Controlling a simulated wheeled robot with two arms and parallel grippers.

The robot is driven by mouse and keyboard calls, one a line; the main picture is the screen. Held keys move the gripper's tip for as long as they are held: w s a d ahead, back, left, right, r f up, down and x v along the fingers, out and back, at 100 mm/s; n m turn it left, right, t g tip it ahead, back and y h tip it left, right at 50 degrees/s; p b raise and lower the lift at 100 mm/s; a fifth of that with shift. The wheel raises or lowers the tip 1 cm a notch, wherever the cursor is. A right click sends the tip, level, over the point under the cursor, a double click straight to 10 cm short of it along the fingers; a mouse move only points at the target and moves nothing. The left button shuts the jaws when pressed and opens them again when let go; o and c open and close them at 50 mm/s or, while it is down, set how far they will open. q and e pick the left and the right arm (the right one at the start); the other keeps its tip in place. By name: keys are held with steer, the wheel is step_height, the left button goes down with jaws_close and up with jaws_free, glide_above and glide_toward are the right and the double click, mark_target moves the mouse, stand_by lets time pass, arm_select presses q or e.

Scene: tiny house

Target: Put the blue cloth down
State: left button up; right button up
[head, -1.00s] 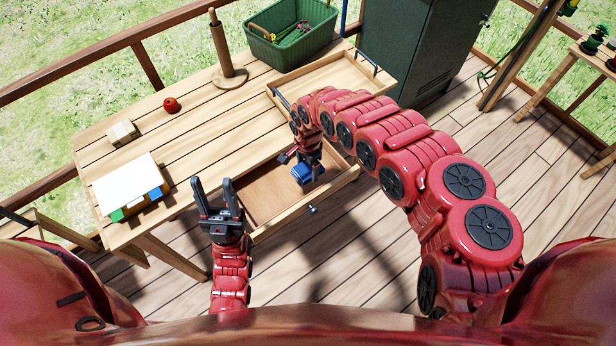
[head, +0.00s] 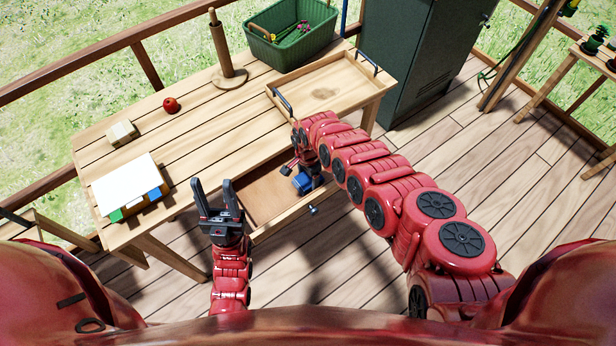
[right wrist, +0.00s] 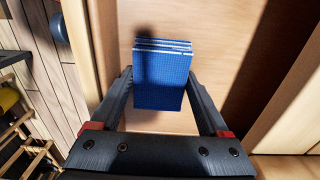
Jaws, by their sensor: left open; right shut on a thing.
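The blue cloth (head: 303,183) is folded into a small stack, and my right gripper (head: 305,172) is shut on it. The right wrist view shows the cloth (right wrist: 162,80) between the two fingers of that gripper (right wrist: 162,88). The cloth is inside the open drawer (head: 262,231) of the wooden table, near its right end. I cannot tell whether it touches the drawer floor. My left gripper (head: 217,196) is open and empty, in front of the drawer's left end.
The wooden table (head: 205,115) holds a red apple (head: 171,104), an upright wooden holder (head: 222,50), a wooden tray (head: 325,88) and a green basket (head: 291,20). A dark green cabinet (head: 412,50) is behind right.

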mark_target(308, 178)
steer(key=shift+s+f+b, duration=0.1)
steer(key=shift+f+b, duration=0.2)
steer(key=shift+f, duration=0.1)
steer(key=o, duration=1.3)
steer(key=shift+s, duration=0.15)
steer(key=shift+f, duration=0.1)
steer(key=shift+s, duration=0.15)
steer(key=shift+r, duration=0.2)
steer(key=shift+r+p, duration=0.4)
steer(key=shift+w+r+p, duration=0.1)
steer(key=shift+w+r, duration=0.05)
steer(key=shift+r, duration=1.85)
steer(key=shift+w+r+p, duration=0.1)
steer(key=shift+w+r, duration=0.05)
steer(key=shift+r, duration=1.8)
steer(key=shift+w+r+p, duration=0.1)
steer(key=shift+w+r, duration=0.05)
steer(key=shift+r, duration=1.85)
